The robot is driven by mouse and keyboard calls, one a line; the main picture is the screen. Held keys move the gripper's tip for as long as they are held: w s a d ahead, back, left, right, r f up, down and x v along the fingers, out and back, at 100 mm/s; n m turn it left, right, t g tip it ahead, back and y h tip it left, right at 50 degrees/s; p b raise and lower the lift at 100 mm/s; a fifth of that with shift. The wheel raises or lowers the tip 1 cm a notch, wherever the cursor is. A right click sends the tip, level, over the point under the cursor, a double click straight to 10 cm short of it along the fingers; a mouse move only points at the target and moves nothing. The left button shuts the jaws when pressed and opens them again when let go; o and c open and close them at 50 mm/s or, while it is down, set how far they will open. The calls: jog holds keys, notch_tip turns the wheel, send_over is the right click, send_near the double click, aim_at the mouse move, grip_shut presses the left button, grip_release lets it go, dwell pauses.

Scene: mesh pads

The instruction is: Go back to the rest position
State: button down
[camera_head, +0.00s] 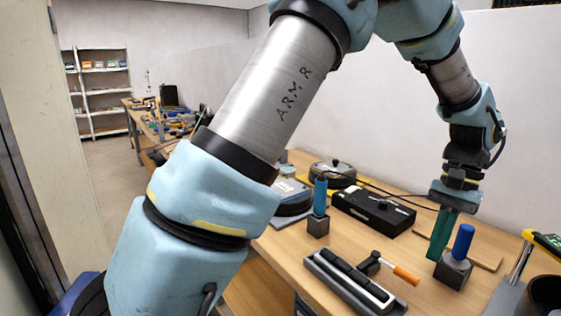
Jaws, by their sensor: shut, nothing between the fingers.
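My gripper (436,257) is at the right of the head view, at the end of my raised and bent arm. It points down over the workbench (290,250), with its long teal fingers together and nothing seen between them. The fingertips are just left of a blue cylinder (463,240) standing upright in a dark block (453,271). I cannot tell whether the fingertips touch the bench or the block. A thin wooden board (485,255) lies behind the gripper.
A second cylinder (320,195) stands in a block (318,227). A black box (373,212), round devices (333,172), a grey tray (340,288) and an orange-handled tool (405,275) lie around. A dark cup (541,294) is front right; a wall is behind.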

jog(key=w+a+n+t+h, duration=0.1)
jog(key=w+a+n, duration=0.1)
jog(key=w+a, duration=0.5)
jog(key=w+a+n+h, duration=0.15)
jog(key=w+a, duration=0.25)
jog(key=a, duration=0.6)
jog(key=s+a+n+t, duration=0.1)
jog(key=a+n, duration=0.2)
jog(key=a, duration=0.8)
jog(key=a+f+n+t, duration=0.1)
jog(key=a+n, duration=0.2)
jog(key=a, duration=0.7)
jog(key=shift+s+a+f+t, duration=0.2)
jog(key=shift+s+a+t, duration=0.1)
jog(key=shift+s+a, duration=0.1)
